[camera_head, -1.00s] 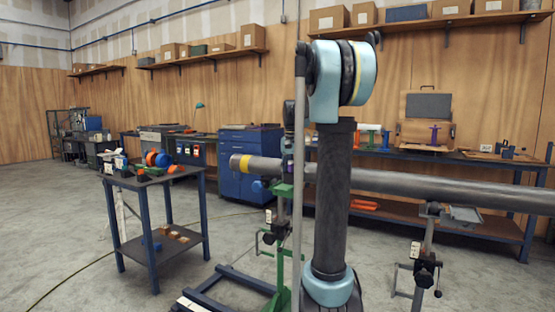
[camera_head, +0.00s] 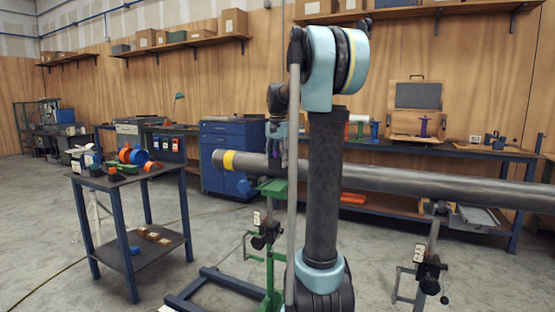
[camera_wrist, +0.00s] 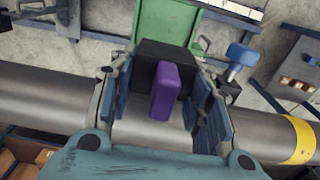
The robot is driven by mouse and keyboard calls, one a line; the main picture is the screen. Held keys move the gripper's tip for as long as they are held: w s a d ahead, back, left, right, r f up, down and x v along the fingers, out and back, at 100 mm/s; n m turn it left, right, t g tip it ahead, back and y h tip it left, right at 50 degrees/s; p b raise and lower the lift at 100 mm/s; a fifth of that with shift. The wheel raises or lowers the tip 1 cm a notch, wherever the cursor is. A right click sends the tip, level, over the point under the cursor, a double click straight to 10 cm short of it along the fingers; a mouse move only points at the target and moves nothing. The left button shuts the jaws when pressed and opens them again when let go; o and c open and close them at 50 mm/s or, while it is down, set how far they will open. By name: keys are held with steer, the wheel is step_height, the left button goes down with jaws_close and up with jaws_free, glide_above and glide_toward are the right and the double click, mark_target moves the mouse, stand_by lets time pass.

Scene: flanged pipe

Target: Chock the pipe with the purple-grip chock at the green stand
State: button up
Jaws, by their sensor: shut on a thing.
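The chock (camera_wrist: 150,57) is a black block with a purple grip (camera_wrist: 165,88) in the wrist view. My gripper (camera_wrist: 165,103) is shut on it, its fingers on either side of the purple grip. The grey pipe (camera_wrist: 45,98) runs across beneath my gripper, and a yellow band (camera_wrist: 299,139) marks it. The green stand (camera_wrist: 166,20) is just past the chock; I cannot tell whether the chock touches pipe or stand. In the head view, the pipe (camera_head: 440,183) and green stand (camera_head: 272,188) show beside my arm, which partly hides them. My gripper (camera_head: 281,155) is small there.
A small blue-legged table (camera_head: 107,181) at the left holds several coloured parts, with small blocks on its lower shelf. A second pipe stand (camera_head: 427,265) is at the right. A blue cabinet (camera_head: 232,150) and a workbench (camera_head: 465,155) stand behind.

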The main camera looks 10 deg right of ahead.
mark_target(280, 183)
steer(key=shift+f, duration=3.4)
steer(key=shift+w+d, duration=0.65)
steer(key=shift+w, duration=0.25)
steer(key=o, duration=1.3)
steer(key=shift+s+a+r, duration=0.1)
steer(key=shift+s+r, duration=0.05)
steer(key=shift+r, duration=1)
steer(key=shift+s+a+r, duration=0.1)
steer(key=shift+r, duration=1.1)
steer(key=shift+s+a+r, duration=0.1)
steer(key=shift+s+r, duration=0.05)
steer(key=shift+r, duration=1)
steer(key=shift+s, duration=0.1)
